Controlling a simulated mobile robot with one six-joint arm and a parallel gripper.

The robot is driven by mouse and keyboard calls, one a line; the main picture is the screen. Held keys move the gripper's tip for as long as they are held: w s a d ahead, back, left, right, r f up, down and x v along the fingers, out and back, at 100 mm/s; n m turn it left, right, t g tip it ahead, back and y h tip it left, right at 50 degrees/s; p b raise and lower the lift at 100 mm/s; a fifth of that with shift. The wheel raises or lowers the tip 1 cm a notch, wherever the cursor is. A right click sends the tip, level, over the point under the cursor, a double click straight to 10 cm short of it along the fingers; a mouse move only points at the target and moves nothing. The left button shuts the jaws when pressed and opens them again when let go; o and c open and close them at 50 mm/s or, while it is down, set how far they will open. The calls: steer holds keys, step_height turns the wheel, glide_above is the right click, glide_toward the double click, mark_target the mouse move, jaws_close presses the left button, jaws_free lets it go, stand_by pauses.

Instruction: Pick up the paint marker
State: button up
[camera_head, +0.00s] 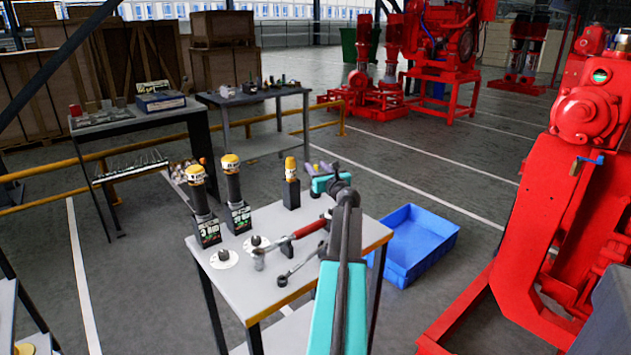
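A small yellow-topped piece (291,167), which looks like the paint marker, stands upright in a black block (291,194) at the back of the small grey table (228,284). My arm reaches up from the bottom of the view, on the table's right side. Its far end, where my gripper (311,168) seems to be, is small and partly hidden behind the dark arm link. It appears just right of the yellow-topped piece, with a gap between them. I cannot make out the fingers or whether they are open.
Two black bottles with yellow caps (197,175) (231,163) stand in dark holders at the table's left. A red-handled tool (310,229) and a wrench (300,265) lie in front. A blue crate (420,243) and red machinery (560,200) are at right.

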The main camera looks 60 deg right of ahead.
stand_by(0.3)
steer(key=shift+f+x, duration=0.2)
steer(key=shift+x, duration=2.4)
steer(key=shift+a, duration=0.1)
steer(key=shift+c, duration=0.4)
jaws_close()
